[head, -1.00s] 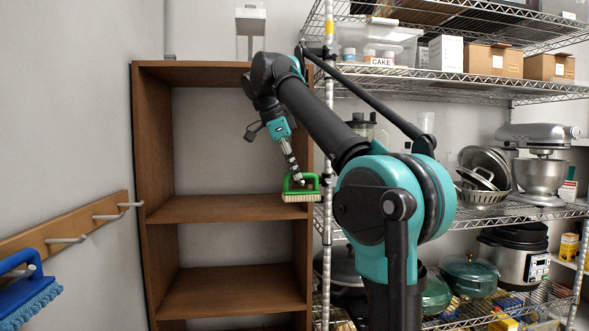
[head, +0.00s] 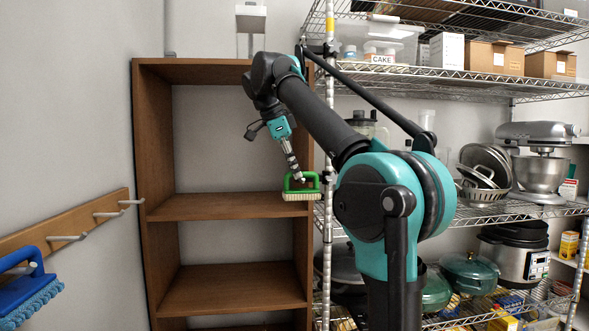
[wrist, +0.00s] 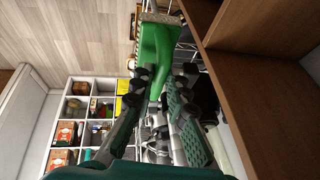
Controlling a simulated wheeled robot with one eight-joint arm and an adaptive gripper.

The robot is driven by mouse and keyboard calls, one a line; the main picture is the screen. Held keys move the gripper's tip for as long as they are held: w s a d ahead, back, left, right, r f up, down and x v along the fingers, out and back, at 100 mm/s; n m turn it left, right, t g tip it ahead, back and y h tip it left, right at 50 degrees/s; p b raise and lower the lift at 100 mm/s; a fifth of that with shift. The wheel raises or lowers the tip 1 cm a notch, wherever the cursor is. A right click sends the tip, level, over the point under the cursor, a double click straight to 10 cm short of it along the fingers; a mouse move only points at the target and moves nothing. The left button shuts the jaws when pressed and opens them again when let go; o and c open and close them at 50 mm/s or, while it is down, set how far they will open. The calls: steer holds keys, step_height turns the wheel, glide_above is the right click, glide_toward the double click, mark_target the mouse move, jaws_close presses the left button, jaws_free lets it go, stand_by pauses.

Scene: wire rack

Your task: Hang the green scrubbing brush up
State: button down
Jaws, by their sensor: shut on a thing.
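The green scrubbing brush (head: 301,187) has a green handle and pale bristles facing down. It is held in the air in front of the right side of the wooden shelf unit. My gripper (head: 299,179) is shut on its handle. In the wrist view, the brush (wrist: 155,50) shows at the top, with the fingers of my gripper (wrist: 168,88) at its handle. A wooden peg rail (head: 80,225) with several pale pegs runs along the left wall. A blue brush (head: 28,290) hangs at its near end, and the pegs (head: 108,214) farther along are bare.
The wooden shelf unit (head: 215,207) stands behind the brush, with its shelves empty. A wire rack (head: 480,215) with pots, a mixer (head: 540,160) and boxes fills the right side. The space between the brush and the peg rail looks clear.

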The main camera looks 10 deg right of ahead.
stand_by(0.3)
steer(key=c, duration=1.4)
jaws_free()
steer(key=o, duration=0.3)
steer(key=v, duration=0.8)
steer(key=shift+r, duration=0.1)
